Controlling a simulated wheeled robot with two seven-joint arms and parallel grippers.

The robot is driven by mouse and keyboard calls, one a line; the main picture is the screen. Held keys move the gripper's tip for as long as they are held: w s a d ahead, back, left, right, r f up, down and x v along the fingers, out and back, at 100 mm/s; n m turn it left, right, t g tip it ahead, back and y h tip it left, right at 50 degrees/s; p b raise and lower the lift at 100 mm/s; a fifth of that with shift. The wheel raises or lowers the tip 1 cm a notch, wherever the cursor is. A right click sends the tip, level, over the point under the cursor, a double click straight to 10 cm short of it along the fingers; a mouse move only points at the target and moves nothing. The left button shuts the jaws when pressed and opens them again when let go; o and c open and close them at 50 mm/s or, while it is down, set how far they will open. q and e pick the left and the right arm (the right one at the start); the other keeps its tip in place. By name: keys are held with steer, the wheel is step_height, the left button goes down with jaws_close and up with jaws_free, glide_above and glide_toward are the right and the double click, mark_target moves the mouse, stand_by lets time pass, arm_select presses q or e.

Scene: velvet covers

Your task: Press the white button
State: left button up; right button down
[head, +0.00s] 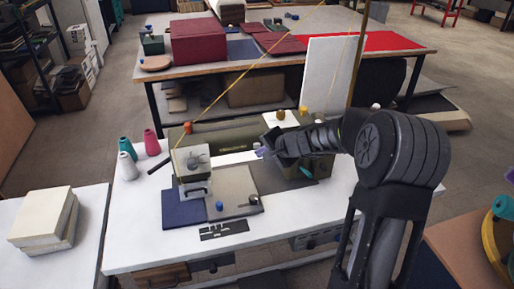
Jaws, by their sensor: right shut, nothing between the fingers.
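An olive sewing machine (225,137) with a pale front head (191,160) stands on a white table (130,240). My right arm comes in from the right, and my right gripper (262,151) is shut and empty. It is in front of the machine's right half; whether it touches the machine cannot be told. I cannot clearly make out a white button; my arm hides part of the machine's right side. My left gripper is not in view.
Teal, pink and white thread cones (128,170) stand left of the machine. Dark blue (182,214) and grey-brown (232,187) fabric pieces lie in front. A white panel (329,75) stands behind. Stacked cream blocks (42,218) lie at left. The table's front left is clear.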

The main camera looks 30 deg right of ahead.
steer(key=s, duration=0.2)
steer(key=s+a+b, duration=0.2)
steer(key=s, duration=0.1)
steer(key=shift+s, duration=0.3)
steer(key=c, duration=2.2)
jaws_free()
